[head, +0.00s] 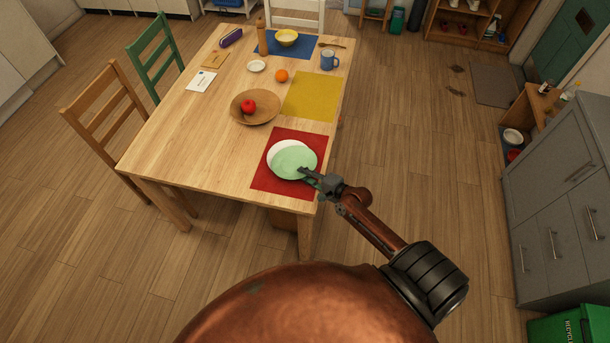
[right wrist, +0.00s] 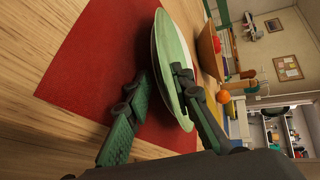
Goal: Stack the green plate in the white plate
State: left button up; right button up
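A green plate (head: 295,160) overlaps the white plate (head: 276,149) on the red mat, shifted toward the front right. The white plate's back left part shows; the rest is hidden. My right gripper (head: 311,184) is at the green plate's right edge. In the right wrist view, the green plate (right wrist: 165,45) has my right gripper's fingers (right wrist: 161,80) on either side of its rim, one over its upper face and one on the mat side. Whether they press on the rim is unclear. My left gripper is not in view.
The red mat (head: 262,181) lies at the table's front right corner. A wooden bowl (head: 240,112) with a red fruit and a yellow mat (head: 312,92) lie behind it. Chairs stand at the left. The table's front left is bare.

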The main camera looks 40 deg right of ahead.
jog(key=shift+s+r+p, duration=0.1)
jog(key=shift+r+p, duration=0.2)
jog(key=shift+r, duration=0.2)
jog(key=v, duration=1.2)
jog(key=s+d+f+n+g+h, duration=0.1)
jog(key=s+f+n+g, duration=0.1)
jog(key=s+f, duration=0.65)
jog(key=s+d+f+n+g+h, duration=0.2)
jog(key=s+f+n, duration=0.1)
jog(key=f, duration=1.1)
jog(key=s+d+f+n+g+h, duration=0.15)
jog(key=s+f, duration=0.35)
jog(key=f, duration=0.6)
jog(key=s+a+f+n+g, duration=0.2)
jog(key=s+a+f+n, duration=0.2)
jog(key=s, duration=0.4)
jog(key=s+a+f+n+g, duration=0.2)
jog(key=s+a+f+n, duration=0.2)
jog(key=s+f, duration=0.3)
jog(key=s+a+f+n+g+y, duration=0.1)
jog(key=s+a+f+n+g, duration=0.2)
jog(key=s, duration=0.7)
notch_tip(320, 180, down, 2)
jog(key=a+n, duration=0.1)
jog(key=a, duration=0.1)
jog(key=shift+a+f, duration=0.2)
jog(key=shift+a, duration=0.2)
jog(key=shift+c, duration=0.5)
